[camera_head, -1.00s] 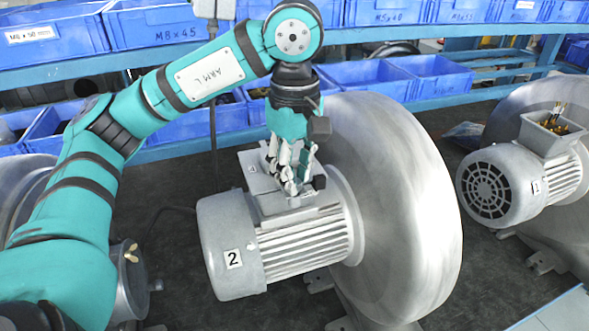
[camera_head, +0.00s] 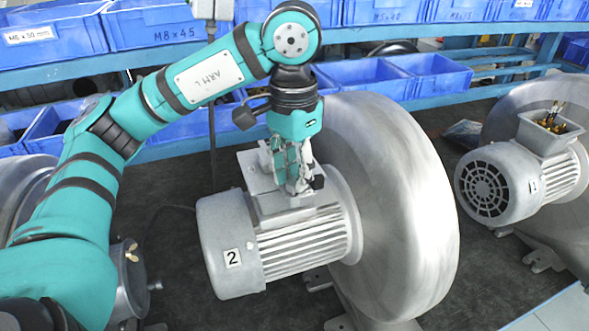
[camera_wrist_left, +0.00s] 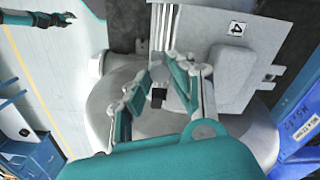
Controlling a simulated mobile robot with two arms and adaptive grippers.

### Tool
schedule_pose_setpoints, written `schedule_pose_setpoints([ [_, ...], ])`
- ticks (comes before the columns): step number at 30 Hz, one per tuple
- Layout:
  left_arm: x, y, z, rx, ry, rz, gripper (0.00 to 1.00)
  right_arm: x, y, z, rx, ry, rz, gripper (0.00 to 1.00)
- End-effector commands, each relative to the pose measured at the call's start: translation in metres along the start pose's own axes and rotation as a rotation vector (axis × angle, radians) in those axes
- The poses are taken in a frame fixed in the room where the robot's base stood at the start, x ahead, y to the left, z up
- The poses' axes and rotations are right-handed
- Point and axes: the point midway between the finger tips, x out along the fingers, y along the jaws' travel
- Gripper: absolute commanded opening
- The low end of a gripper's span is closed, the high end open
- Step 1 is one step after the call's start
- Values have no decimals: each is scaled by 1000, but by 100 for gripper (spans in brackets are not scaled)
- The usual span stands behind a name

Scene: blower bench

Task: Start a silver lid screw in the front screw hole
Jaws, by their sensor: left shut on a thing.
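The motor marked 2 (camera_head: 232,235) carries a grey terminal box with a flat lid (camera_head: 256,178) on top. In the left wrist view the lid (camera_wrist_left: 234,65) shows with a label 4. My left gripper (camera_head: 298,188) points down over the lid's right end, beside the large blower housing. In the left wrist view its fingertips (camera_wrist_left: 162,62) are close together. The screw between them is too small to make out. The front screw hole is hidden by the fingers. A teal arm with a dark gripper (camera_wrist_left: 62,18), seemingly my right one, shows small at that view's upper left.
The round silver blower housing (camera_head: 395,210) stands tight to the right of the gripper. A second motor marked 1 (camera_head: 500,182) with an open terminal box (camera_head: 552,128) is at the right. Blue bins (camera_head: 155,24) line the shelves behind.

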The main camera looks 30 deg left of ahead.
Motion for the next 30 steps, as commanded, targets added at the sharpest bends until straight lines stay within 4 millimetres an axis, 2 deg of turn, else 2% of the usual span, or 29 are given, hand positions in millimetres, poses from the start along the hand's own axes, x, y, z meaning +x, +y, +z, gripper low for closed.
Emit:
schedule_pose_setpoints([
  [10,0,-1,0,510,-2,-1,0,-1,0,0,0,0,0,41],
  [14,0,-1,0,593,-2,-1,0,-1,0,0,0,0,0,41],
  [20,0,-1,0,601,-1,-1,0,-1,0,0,0,0,0,41],
  [21,0,-1,0,600,-1,-1,23,-1,0,0,0,0,0,41],
  [23,0,-1,0,599,-1,-1,31,-1,1,0,0,0,1,41],
  [30,0,-1,0,599,-1,0,32,-1,2,0,-1,0,2,41],
])
